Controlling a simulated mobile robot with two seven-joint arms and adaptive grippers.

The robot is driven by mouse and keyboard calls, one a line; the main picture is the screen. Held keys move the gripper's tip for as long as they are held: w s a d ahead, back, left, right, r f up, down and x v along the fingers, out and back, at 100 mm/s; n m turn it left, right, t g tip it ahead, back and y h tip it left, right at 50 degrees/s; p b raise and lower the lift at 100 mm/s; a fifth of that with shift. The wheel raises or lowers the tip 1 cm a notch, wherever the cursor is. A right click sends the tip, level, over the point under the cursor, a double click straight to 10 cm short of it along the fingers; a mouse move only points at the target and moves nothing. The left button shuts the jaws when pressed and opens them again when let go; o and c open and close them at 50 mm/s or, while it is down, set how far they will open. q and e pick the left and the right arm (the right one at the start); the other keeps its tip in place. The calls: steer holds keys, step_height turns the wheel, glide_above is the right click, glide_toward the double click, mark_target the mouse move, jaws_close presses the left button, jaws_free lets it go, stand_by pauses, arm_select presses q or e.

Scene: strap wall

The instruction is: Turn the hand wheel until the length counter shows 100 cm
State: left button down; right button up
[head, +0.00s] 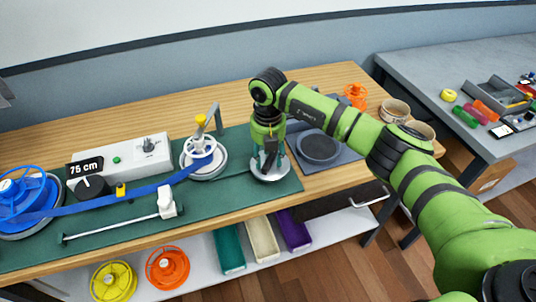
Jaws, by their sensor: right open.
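The length counter (86,167) reads 75 cm and stands at the left of the green mat. A black round knob or wheel (92,188) sits just below it. I cannot tell for sure which round part is the hand wheel. My right gripper (268,164) is open and points down over a pale round disc (270,174), partly hiding it. Contact cannot be told. My left gripper is out of view.
A grey control box (135,158) stands behind the strap, and a white sliding arm (166,202) lies in front. A dark round plate (318,147) lies right of my gripper. Colored spools and bins (229,248) sit on the lower shelf. A grey side table (450,60) holds small parts.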

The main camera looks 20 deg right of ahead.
step_height(320, 180, up, 12)
stand_by(0.5)
steer(key=shift+a, duration=0.1)
stand_by(2.1)
